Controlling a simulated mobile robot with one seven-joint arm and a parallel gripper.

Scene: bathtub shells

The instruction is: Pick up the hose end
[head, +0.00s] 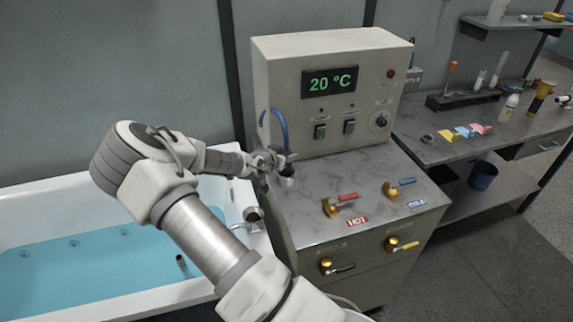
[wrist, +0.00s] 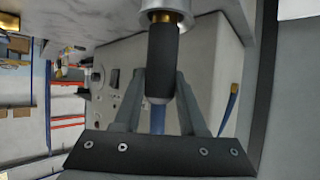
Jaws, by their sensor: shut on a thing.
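The hose end is a black sleeve with a brass ring, and it shows in the wrist view (wrist: 161,58). Its brass part sits at a round metal fitting (wrist: 165,8). My gripper (wrist: 160,80) is shut on the black sleeve, with one finger on each side. In the head view my gripper (head: 270,160) is at the left edge of the grey counter. The blue hose (head: 282,127) arches from the control box side down to it. The metal fitting stands on the counter (head: 286,176). The gripper partly hides the hose end in the head view.
Red (head: 347,197) and blue (head: 401,183) lever valves sit on the right part of the counter. A water-filled bathtub (head: 90,255) with a metal tap (head: 253,215) lies to the left.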

